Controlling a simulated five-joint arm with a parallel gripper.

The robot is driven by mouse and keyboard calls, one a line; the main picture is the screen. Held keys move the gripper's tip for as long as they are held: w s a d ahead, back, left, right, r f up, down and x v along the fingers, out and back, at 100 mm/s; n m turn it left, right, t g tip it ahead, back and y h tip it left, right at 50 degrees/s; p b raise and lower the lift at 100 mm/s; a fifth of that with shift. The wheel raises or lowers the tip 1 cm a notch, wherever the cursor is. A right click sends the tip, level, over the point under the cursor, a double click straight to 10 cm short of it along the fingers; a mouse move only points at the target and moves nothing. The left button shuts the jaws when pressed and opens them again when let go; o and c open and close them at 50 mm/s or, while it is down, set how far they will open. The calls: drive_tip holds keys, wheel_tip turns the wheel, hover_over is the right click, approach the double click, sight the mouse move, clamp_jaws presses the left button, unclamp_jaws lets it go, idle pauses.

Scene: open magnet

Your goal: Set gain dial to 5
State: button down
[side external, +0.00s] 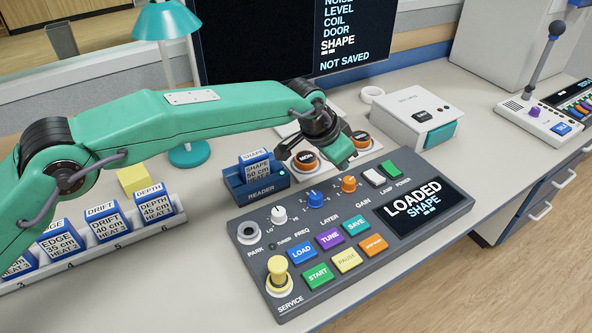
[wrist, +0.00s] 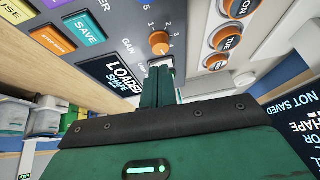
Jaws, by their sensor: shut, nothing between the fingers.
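The gain dial (side external: 348,184) is an orange knob on the dark console, at the right end of a row of knobs marked FREQ, LAYER and GAIN. In the wrist view the gain dial (wrist: 159,43) stands just beyond my fingertips, with small digits around it. I cannot tell which digit it points to. My gripper (side external: 345,158) is shut and empty, pointing down above and behind the dial in the side view. In the wrist view my gripper (wrist: 160,70) appears close to the knob; I cannot tell whether they touch.
The console display (side external: 415,205) reads LOADED SHAPE. A blue layer knob (side external: 315,199) and a white-and-green switch pair (side external: 380,175) flank the dial. A reader (side external: 257,180) holds a SHAPE card. Orange round buttons (side external: 305,160) stand behind. The monitor (side external: 290,40) reads NOT SAVED.

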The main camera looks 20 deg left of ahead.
sight(344, 190)
drive_tip(key=shift+f, duration=3.5)
drive_tip(key=shift+w+d, duration=0.15)
drive_tip(key=shift+w, duration=0.1)
drive_tip(key=shift+w+a, duration=0.2)
drive_tip(key=shift+a, duration=0.1)
drive_tip(key=shift+s+a+r, duration=0.1)
drive_tip(key=shift+s+a, duration=0.15)
drive_tip(key=shift+s, duration=0.05)
wheel_tip(344, 190, up, 6)
drive_tip(key=shift+f, duration=0.1)
